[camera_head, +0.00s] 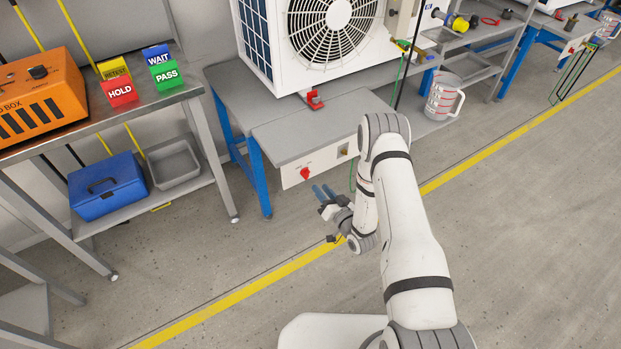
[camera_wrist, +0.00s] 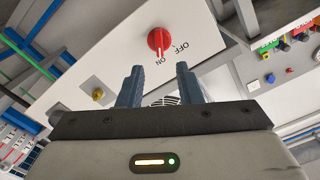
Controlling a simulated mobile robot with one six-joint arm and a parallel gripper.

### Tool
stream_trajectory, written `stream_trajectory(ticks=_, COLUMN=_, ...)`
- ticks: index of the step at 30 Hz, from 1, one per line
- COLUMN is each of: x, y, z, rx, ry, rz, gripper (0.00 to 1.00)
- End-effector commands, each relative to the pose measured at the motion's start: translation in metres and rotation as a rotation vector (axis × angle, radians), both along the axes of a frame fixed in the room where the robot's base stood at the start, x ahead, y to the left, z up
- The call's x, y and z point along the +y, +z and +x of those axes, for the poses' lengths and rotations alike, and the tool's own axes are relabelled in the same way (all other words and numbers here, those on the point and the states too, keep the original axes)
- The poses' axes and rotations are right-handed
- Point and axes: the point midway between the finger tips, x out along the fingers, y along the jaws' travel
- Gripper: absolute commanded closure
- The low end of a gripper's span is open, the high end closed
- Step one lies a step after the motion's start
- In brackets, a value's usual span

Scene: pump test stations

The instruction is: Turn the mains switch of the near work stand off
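The near work stand (camera_head: 285,127) is a grey bench with blue legs. On its white front panel (camera_head: 318,163) sits the red rotary mains switch (camera_head: 305,173). In the wrist view the red knob (camera_wrist: 159,40) shows with OFF and ON printed beside it, upside down. Its white pointer mark is towards ON. My gripper (camera_head: 321,191) is just in front of the panel, a little below and right of the switch. In the wrist view my gripper (camera_wrist: 158,82) has two blue fingers apart, nothing between them. The knob lies beyond the fingertips, not touched.
A fan unit (camera_head: 320,35) stands on the bench, with a red clamp (camera_head: 314,100) at its foot. A brass fitting (camera_wrist: 97,96) is on the same panel. A side table (camera_head: 150,105) with an orange box (camera_head: 40,95) is at left.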

Motion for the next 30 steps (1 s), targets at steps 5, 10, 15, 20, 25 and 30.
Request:
stream_trajectory(ticks=5, x=0.013, y=0.0, z=0.018, rx=-0.006, ry=0.003, rz=0.004, gripper=0.68)
stream_trajectory(ticks=10, x=0.029, y=0.0, z=0.041, rx=-0.005, ry=0.001, rz=0.003, gripper=0.68)
stream_trajectory(ticks=15, x=0.039, y=0.0, z=0.057, rx=-0.003, ry=0.0, rz=0.003, gripper=0.68)
stream_trajectory(ticks=20, x=0.042, y=0.0, z=0.062, rx=-0.002, ry=-0.002, rz=0.002, gripper=0.68)
stream_trajectory(ticks=25, x=0.041, y=0.0, z=0.062, rx=-0.002, ry=-0.002, rz=0.002, gripper=0.68)
stream_trajectory(ticks=30, x=0.041, y=0.0, z=0.062, rx=-0.001, ry=-0.002, rz=0.002, gripper=0.8)
